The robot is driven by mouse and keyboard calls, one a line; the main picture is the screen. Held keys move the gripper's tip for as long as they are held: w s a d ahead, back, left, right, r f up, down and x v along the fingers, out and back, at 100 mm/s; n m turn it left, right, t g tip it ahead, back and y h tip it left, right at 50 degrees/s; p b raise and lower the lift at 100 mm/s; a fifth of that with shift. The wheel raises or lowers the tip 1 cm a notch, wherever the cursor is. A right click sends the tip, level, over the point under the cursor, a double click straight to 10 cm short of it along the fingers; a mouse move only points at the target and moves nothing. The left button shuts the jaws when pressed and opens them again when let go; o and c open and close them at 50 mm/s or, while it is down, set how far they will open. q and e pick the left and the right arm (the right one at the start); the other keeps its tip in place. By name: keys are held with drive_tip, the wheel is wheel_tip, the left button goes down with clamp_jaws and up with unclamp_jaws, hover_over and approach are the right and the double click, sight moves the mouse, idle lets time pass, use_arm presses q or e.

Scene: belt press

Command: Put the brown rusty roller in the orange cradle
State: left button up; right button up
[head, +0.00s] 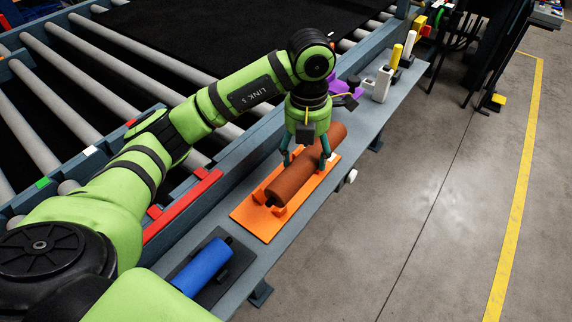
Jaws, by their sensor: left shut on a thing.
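The brown rusty roller (292,181) lies lengthwise over the orange cradle (251,215) on the grey shelf beside the conveyor. The cradle is a flat orange plate with raised supports, partly covered by the roller. The roller's near end is close to the near support; I cannot tell whether it rests fully in the supports. My left gripper (308,157) points down from above and is shut on the roller, with its teal fingers around the roller's body. My right gripper is not in view.
A blue roller (202,267) lies on a dark cradle at the shelf's near end. A purple cradle (343,90), a white bottle-like object (382,84) and a yellow-handled item (396,56) stand farther along the shelf (352,135). The conveyor (90,60) runs on the left; open floor is right.

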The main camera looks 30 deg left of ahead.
use_arm(q)
drive_tip(key=a, duration=0.1)
drive_tip(key=a+f, duration=0.1)
drive_tip(key=s+a+f+p, duration=0.1)
drive_tip(key=a, duration=0.1)
drive_tip(key=shift+f, duration=0.1)
wheel_tip(320, 180, down, 4)
drive_tip(key=shift+r+p, duration=0.25)
drive_tip(key=shift+p, duration=0.75)
drive_tip(key=shift+f, duration=0.35)
drive_tip(key=shift+f, duration=0.15)
drive_tip(key=o, duration=1.7)
drive_tip(key=shift+s, duration=0.1)
